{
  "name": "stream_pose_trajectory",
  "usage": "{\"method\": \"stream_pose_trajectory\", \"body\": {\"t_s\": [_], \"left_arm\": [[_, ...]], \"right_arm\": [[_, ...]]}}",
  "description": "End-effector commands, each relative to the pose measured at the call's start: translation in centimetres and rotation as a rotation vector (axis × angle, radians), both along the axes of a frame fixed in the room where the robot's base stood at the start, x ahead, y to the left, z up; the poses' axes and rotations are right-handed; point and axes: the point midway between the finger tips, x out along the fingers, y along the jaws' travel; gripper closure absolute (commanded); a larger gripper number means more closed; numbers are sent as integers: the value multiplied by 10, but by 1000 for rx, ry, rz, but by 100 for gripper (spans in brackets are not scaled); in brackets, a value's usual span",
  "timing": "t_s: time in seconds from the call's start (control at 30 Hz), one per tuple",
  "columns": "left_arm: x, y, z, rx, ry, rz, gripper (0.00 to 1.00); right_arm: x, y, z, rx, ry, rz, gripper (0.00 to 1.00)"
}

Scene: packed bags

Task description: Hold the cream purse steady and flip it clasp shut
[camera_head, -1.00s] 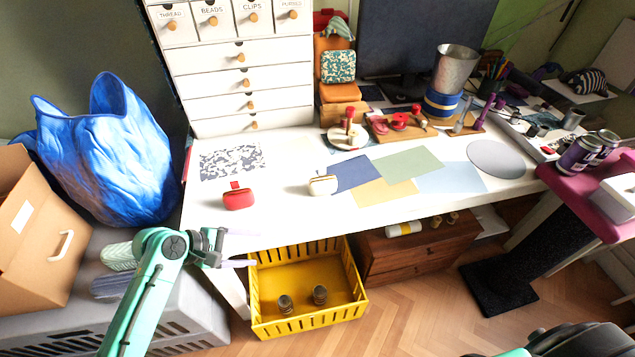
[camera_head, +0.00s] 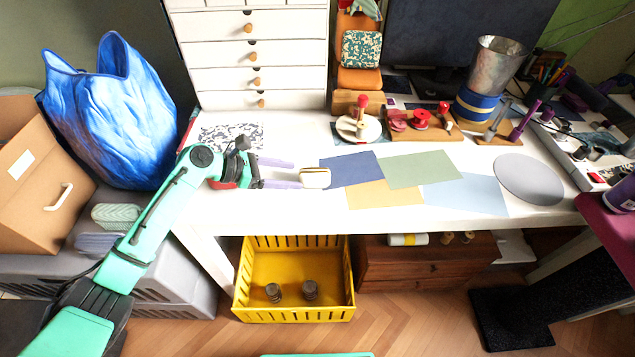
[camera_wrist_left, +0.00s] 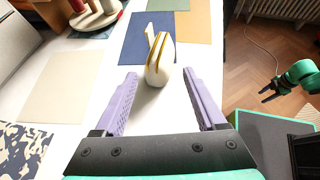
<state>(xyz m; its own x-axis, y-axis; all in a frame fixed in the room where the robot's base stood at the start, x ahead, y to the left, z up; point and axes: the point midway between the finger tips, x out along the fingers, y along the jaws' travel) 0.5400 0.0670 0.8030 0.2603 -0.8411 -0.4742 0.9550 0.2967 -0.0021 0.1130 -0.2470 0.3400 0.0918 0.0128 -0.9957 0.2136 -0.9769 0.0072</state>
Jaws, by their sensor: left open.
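The cream purse (camera_head: 316,178) stands on the white table, at the left edge of the blue sheet. In the left wrist view the purse (camera_wrist_left: 158,64) shows two gold rims that look slightly apart at the top. A small pale tab shows beside them. My left gripper (camera_head: 296,174) is open and level with the table top, its lilac fingers pointing at the purse. In the left wrist view the fingertips (camera_wrist_left: 160,75) lie to either side of the purse's near end, with gaps. My right gripper (camera_wrist_left: 269,93) shows small over the floor; its jaw state is unclear.
The blue (camera_head: 350,168), green (camera_head: 415,169) and tan (camera_head: 385,196) sheets lie flat to the right. A spool stand (camera_head: 358,128) stands behind. White drawers (camera_head: 250,55) rise at the back left. A yellow crate (camera_head: 293,312) sits below the table's front edge.

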Motion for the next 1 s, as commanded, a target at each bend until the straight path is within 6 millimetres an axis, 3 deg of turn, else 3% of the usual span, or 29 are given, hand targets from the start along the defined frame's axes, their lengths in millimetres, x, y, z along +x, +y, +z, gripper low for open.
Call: {"method": "stream_pose_trajectory", "body": {"t_s": [0.03, 0.13, 0.2, 0.27, 0.43, 0.7, 0.83, 0.93, 1.0], "left_arm": [[2, -8, -14, -1, -3, -4, 27], [6, -21, -21, 0, -5, -4, 27], [9, -31, -13, -4, 0, -2, 27], [11, -39, -18, -2, 1, -3, 27], [16, -51, -27, 0, -2, -1, 27], [16, -53, -29, 1, -2, -1, 27], [16, -52, -29, 1, -2, -1, 77], [16, -52, -29, 1, -2, -1, 80], [16, -52, -29, 1, -2, -1, 80]], "right_arm": [[0, 1, -21, 2, 0, 1, 50], [0, -2, -39, -2, 1, 3, 50], [0, -6, -21, -9, 1, 2, 50], [0, -9, -17, -13, 0, 2, 50], [0, -13, -17, -17, -1, -2, 50], [1, -13, -17, -17, -1, -3, 50], [1, -13, -17, -17, -2, -3, 50], [1, -13, -17, -17, -2, -2, 50], [3, -12, -17, -18, -6, 4, 77]]}}
